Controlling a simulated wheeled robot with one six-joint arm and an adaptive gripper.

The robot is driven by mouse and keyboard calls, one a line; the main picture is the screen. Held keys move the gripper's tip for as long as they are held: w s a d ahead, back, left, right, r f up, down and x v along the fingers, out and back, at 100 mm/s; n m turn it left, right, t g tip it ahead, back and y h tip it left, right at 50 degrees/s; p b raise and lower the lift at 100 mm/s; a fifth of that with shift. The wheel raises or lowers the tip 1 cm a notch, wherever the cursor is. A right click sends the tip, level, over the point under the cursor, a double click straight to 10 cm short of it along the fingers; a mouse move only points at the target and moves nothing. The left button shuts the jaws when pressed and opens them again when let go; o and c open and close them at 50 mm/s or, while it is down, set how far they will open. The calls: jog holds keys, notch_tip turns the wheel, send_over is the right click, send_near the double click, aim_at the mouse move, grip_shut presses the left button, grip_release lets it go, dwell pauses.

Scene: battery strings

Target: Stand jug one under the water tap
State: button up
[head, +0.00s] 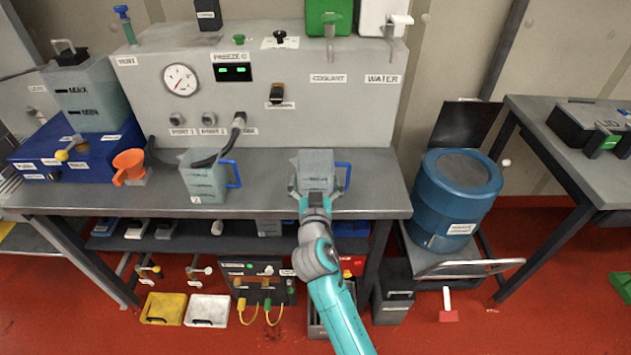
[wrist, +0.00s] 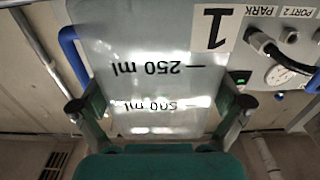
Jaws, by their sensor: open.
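Jug one (head: 318,168) is a translucent grey jug with a blue handle on its right, upright on the bench. In the wrist view it (wrist: 140,40) appears upside down, with a "1" label and 250 and 500 ml marks. My gripper (head: 314,203) is at its front; in the wrist view the open fingers (wrist: 160,106) flank the jug's wall, with contact unclear. The water tap (head: 389,45) is on the white tank above the panel's right end, over the WATER label. The jug stands left of that tap, roughly below the coolant tap (head: 330,48).
Jug two (head: 204,180) stands left on the bench (head: 270,203), with a black hose near its top. The bench right of jug one is clear. A blue drum (head: 455,200) stands beyond its right end.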

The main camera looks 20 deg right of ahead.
jog(key=v, duration=1.2)
jog(key=s+d+f+n+g+y, duration=0.1)
jog(key=s+f+n+y, duration=0.15)
jog(key=s+f, duration=0.5)
jog(key=s+d+f+n+g+y, duration=0.1)
jog(key=s+f+n+y, duration=0.3)
jog(key=s, duration=0.7)
jog(key=s+d+r+m, duration=0.1)
jog(key=s+r, duration=0.1)
jog(key=s, duration=1)
jog(key=s+r+m, duration=0.2)
jog(key=s, duration=0.9)
jog(key=shift+s+d+r+h, duration=0.3)
jog(key=shift+s+d+h, duration=0.05)
jog(key=shift+s+h, duration=0.1)
